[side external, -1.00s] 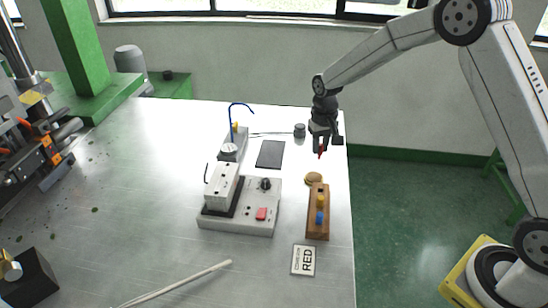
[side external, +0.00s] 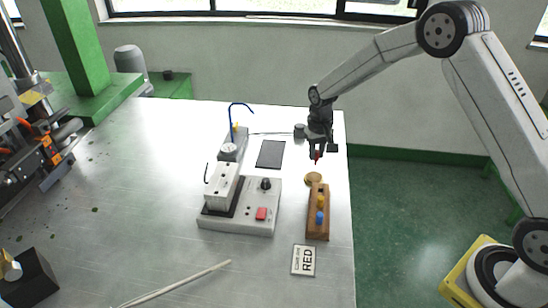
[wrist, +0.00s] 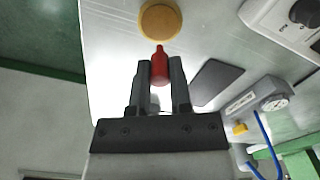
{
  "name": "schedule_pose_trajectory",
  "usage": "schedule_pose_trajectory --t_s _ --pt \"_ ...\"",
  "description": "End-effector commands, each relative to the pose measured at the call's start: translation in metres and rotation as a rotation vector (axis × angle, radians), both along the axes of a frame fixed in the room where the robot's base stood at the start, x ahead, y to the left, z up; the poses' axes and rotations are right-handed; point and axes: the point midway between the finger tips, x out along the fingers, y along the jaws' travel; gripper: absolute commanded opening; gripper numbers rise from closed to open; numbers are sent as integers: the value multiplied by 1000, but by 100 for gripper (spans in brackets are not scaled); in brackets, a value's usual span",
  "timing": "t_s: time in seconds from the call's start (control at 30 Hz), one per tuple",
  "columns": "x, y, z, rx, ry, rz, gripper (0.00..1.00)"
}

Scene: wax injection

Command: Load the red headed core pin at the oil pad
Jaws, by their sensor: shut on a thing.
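My gripper (side external: 317,153) is shut on the red headed core pin (wrist: 159,66), which shows between the two fingers in the wrist view. The pin's red part also shows below the fingers in the side view (side external: 316,160). The oil pad (side external: 313,179), a round tan disc, lies on the table just below and in front of the gripper. In the wrist view the pad (wrist: 160,22) is straight ahead of the pin, with a small gap in the picture. A white card reading RED (side external: 304,261) lies near the table's right edge.
A wooden block (side external: 318,228) with yellow and blue pins stands in front of the pad. The grey injection machine (side external: 240,218) with a red button is left of it. A dark flat plate (side external: 270,154) and a small grey cylinder (side external: 299,130) lie behind. The table's right edge is close.

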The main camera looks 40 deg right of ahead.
Motion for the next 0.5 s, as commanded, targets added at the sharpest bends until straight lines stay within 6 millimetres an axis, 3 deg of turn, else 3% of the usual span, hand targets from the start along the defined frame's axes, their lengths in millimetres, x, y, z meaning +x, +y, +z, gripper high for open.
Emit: schedule_pose_trajectory --t_s 0.5 --pt "0 0 -34 0 0 0 0"
